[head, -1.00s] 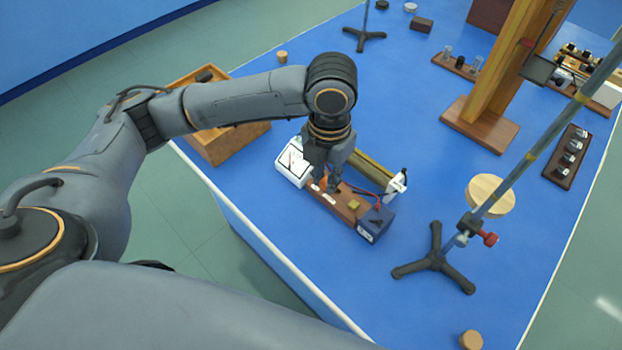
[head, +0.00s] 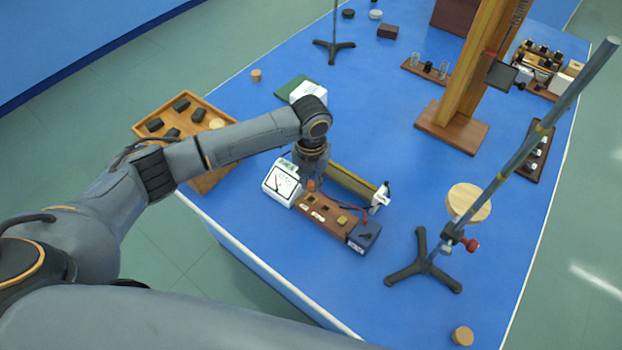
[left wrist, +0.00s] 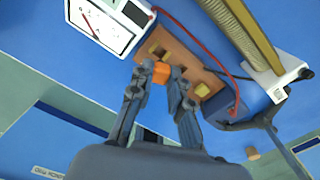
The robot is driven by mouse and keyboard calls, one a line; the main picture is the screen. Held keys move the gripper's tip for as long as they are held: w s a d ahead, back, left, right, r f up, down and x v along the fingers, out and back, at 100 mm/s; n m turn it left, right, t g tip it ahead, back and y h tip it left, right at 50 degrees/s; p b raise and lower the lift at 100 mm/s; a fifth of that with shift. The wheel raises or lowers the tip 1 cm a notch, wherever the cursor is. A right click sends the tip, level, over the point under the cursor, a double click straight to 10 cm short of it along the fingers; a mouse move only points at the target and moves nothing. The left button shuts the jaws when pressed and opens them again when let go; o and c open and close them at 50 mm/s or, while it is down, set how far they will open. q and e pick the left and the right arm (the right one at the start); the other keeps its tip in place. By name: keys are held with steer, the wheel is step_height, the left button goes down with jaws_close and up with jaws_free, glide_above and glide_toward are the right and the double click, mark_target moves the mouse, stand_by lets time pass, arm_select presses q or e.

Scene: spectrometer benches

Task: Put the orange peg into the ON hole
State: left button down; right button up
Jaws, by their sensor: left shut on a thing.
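My left gripper (head: 312,182) is shut on the orange peg (left wrist: 160,72), whose top also shows in the head view (head: 311,185). It holds the peg over or close to the left end of the brown wooden board (head: 325,214), near the white meter. The board has dark square holes and small pale labels, too small to read, so I cannot tell which hole is ON. In the left wrist view the board (left wrist: 216,79) lies just beyond the fingertips. Whether the peg touches the board is unclear. My right gripper is not in view.
A white meter (head: 283,182) stands at the board's left end and a dark blue box (head: 365,236) at its right. A long coil (head: 350,183) lies behind, with a red wire. A tripod stand (head: 425,262) is at right, and a wooden tray (head: 203,181) at left.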

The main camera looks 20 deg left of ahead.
arm_select(q)
steer(key=shift+f+b, duration=1.5)
steer(key=shift+f, duration=0.2)
steer(key=shift+f+b, duration=0.4)
steer(key=shift+f, duration=0.55)
steer(key=c, duration=1.2)
jaws_free()
steer(key=shift+r, duration=0.1)
step_height(320, 180, up, 12)
steer(key=shift+f, duration=0.1)
